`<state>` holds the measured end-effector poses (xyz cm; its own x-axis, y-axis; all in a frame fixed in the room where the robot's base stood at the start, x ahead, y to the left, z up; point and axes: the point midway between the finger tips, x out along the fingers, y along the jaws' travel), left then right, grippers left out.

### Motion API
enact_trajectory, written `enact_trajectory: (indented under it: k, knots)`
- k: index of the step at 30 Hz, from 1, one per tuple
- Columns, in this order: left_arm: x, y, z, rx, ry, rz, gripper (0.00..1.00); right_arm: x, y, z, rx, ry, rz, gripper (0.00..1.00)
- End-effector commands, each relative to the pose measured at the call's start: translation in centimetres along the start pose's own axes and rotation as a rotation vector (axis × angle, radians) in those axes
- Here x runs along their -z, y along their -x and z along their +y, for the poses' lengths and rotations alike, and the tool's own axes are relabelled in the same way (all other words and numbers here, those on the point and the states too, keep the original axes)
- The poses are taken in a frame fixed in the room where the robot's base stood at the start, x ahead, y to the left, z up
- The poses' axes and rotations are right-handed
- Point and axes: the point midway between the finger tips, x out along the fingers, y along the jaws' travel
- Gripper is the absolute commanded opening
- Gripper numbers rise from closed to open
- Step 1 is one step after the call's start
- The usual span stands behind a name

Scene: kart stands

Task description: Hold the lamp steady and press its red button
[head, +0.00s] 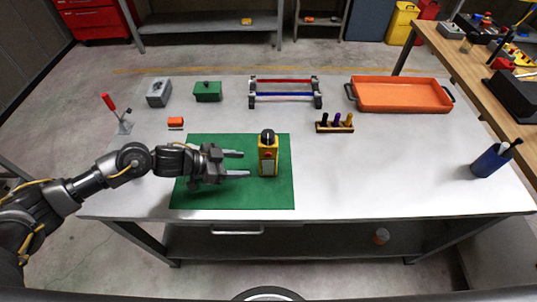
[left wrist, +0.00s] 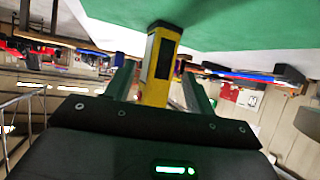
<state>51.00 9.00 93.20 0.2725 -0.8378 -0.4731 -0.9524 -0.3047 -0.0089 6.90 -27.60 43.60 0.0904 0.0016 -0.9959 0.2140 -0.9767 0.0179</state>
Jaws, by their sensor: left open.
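A yellow lamp (head: 268,160) with a dark top and a red button (head: 267,154) on its front stands upright on the green mat (head: 225,196). My left gripper (head: 241,164) is open just to the left of the lamp, its two fingers pointing at it. In the left wrist view the lamp (left wrist: 158,75) shows ahead, in line with the gap between the open fingers (left wrist: 155,88). The red button cannot be made out in that view. My right gripper is not in view.
Behind the mat stand a green box (head: 208,92), a rack with red and blue bars (head: 285,93), a small peg block (head: 335,125) and an orange tray (head: 402,95). A blue cup (head: 490,162) stands at the right. The table right of the mat is clear.

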Motion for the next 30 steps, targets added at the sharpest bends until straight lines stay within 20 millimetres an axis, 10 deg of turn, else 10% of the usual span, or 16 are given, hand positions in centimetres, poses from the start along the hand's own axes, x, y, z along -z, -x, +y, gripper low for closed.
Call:
enact_trajectory:
  k: [11, 30]
  knots:
    - [-0.3, -0.2, -0.3, -0.015, 0.005, -0.007, 0.55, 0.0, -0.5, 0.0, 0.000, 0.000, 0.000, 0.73]
    - [-0.3, -8.4, -0.1, -0.014, 0.005, -0.005, 0.55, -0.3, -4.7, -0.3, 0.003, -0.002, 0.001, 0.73]
